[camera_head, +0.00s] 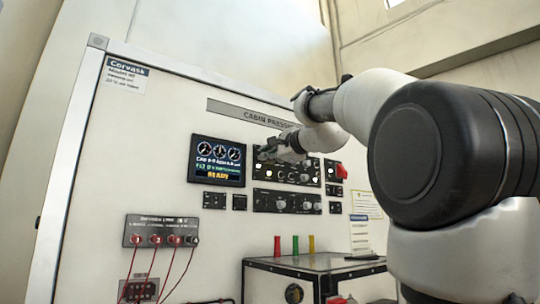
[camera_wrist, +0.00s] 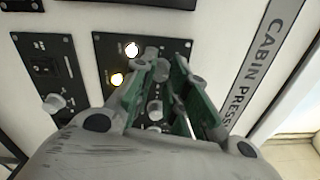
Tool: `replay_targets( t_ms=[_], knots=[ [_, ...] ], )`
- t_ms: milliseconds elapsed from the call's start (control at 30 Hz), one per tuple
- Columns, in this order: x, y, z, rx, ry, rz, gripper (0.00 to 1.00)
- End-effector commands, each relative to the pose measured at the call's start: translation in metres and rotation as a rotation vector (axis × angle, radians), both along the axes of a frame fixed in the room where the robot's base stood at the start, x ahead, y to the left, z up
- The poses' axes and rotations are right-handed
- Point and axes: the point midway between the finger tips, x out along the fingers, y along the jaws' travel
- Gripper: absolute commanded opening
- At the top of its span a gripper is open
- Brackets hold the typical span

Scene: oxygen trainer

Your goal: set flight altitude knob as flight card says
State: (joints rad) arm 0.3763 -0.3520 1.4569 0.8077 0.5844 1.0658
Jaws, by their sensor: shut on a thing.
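My gripper (camera_head: 274,150) reaches the left part of the upper black control module (camera_head: 312,177) on the white panel. In the wrist view, my gripper (camera_wrist: 168,70) has its green-padded fingers closed around a small grey knob, mostly hidden between them. The knob's label and pointer cannot be read, so I cannot tell its setting. A screen (camera_head: 217,161) left of the module shows dials and text lines, the lowest in yellow and seemingly READY. A yellow-edged sheet (camera_head: 367,203) and a white sheet (camera_head: 360,234) are at the right; their text is too small to read.
Two lit buttons (camera_wrist: 124,64) are beside my fingers. A red switch (camera_head: 342,171) is right of the module. A lower knob module (camera_head: 287,201) sits below. Red cables hang from a jack box (camera_head: 161,231). A bench box (camera_head: 312,264) stands in front.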

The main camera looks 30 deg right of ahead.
Motion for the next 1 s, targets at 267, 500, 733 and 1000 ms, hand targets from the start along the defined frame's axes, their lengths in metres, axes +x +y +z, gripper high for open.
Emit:
replay_targets(
  t_ms=[267,500,733,1000],
  knots=[
    [0.0,-0.001,-0.001,-0.002,0.001,-0.002,0.24],
    [0.0,0.0,-0.001,-0.002,0.001,-0.001,0.39],
    [-0.005,-0.001,0.0,-0.002,0.0,-0.002,0.39],
    [-0.056,-0.005,-0.002,-0.002,0.0,-0.009,0.39]
  ],
)
